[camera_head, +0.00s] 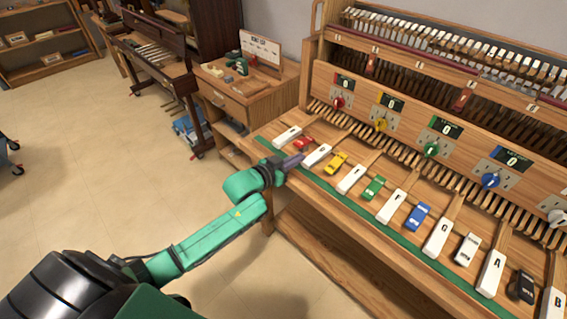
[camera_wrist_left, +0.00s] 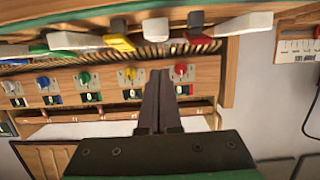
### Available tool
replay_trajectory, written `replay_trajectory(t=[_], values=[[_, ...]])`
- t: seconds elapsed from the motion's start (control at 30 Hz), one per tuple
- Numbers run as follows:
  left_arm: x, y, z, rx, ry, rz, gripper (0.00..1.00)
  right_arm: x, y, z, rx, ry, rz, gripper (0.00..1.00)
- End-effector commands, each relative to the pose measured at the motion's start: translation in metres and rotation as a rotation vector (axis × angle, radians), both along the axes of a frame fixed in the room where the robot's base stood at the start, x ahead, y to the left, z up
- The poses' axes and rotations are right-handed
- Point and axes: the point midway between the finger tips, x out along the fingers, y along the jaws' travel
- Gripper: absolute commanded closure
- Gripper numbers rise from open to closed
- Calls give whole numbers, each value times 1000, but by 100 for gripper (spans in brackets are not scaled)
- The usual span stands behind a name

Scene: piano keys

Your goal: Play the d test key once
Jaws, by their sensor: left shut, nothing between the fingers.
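The white D key (camera_head: 319,153) lies in the key row on the wooden bench, between a red key (camera_head: 303,142) and a yellow key (camera_head: 336,163). My left gripper (camera_head: 298,159) is shut and empty, its tips at the near left end of the D key. I cannot tell whether they touch it. In the left wrist view the shut fingers (camera_wrist_left: 160,74) point toward a white key (camera_wrist_left: 155,29) between the yellow key (camera_wrist_left: 119,38) and the red key (camera_wrist_left: 198,38). My right gripper is not in view.
Other white keys, such as the E key (camera_head: 351,179), and coloured keys continue to the right. A green strip (camera_head: 340,200) runs along the bench's front edge. Coloured knobs with displays stand on the panel (camera_head: 455,110) behind. A wooden side table (camera_head: 250,85) is at the left.

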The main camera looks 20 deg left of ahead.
Motion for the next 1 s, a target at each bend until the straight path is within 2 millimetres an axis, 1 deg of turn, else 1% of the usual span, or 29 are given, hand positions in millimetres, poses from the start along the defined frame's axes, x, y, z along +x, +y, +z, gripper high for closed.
replay_trajectory(t=[0.03,0.1,0.2,0.3,0.43,1.0], values=[[-12,5,-2,3,1,-2,100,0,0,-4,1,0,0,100],[-27,11,1,3,1,-1,100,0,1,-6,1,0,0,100],[-44,17,4,3,1,0,100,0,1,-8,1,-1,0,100],[-54,21,8,1,-2,0,100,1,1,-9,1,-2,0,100],[-58,23,10,2,-4,-1,100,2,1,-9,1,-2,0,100],[-57,23,10,1,-3,0,100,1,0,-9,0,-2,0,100]])
